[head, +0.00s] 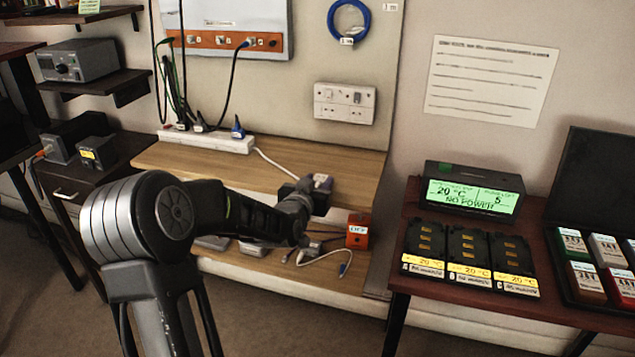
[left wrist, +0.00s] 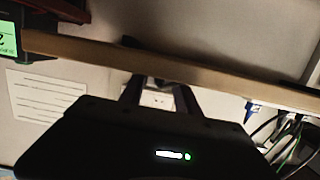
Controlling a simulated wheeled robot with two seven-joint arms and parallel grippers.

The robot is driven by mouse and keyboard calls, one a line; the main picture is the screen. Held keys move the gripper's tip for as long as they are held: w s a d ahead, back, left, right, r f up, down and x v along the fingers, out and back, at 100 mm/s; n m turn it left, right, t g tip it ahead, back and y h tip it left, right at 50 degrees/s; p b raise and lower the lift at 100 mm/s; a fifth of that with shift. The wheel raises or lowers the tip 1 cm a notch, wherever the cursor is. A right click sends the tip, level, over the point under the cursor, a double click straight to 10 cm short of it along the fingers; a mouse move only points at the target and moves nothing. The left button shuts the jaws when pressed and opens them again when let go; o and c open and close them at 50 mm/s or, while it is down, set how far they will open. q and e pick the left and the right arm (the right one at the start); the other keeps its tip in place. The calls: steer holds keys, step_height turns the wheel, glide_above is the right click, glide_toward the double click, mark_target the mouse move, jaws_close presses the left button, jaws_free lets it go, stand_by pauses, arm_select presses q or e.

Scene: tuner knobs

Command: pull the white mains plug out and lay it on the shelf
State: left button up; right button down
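My left gripper (head: 308,192) is over the right part of the wooden shelf (head: 185,162), seen from behind. In the left wrist view, which is upside down, its two fingers (left wrist: 159,86) stand apart. The wall socket (left wrist: 158,98) shows in the background between them. In the head view a pale object (head: 323,182) sits just beyond the fingers, partly hidden; I cannot tell whether it is the white mains plug. A white lead (head: 272,163) runs from the white power strip (head: 228,143) towards it. My right gripper is not in view.
The strip holds dark plugs and a blue plug (head: 238,130). The wall socket (head: 345,103) is above the shelf. An orange box (head: 359,231) stands on the lower level. At right, a table holds a lit "NO POWER" display (head: 468,195) and battery packs (head: 469,251).

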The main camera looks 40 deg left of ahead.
arm_select(q)
steer(key=shift+d+r+p, duration=0.2)
steer(key=shift+r+p, duration=0.15)
steer(key=shift+r, duration=0.4)
steer(key=o, duration=0.6)
steer(key=shift+r, duration=0.1)
steer(key=shift+c, duration=0.2)
steer(key=v, duration=0.7)
steer(key=shift+s, duration=0.3)
stand_by(0.4)
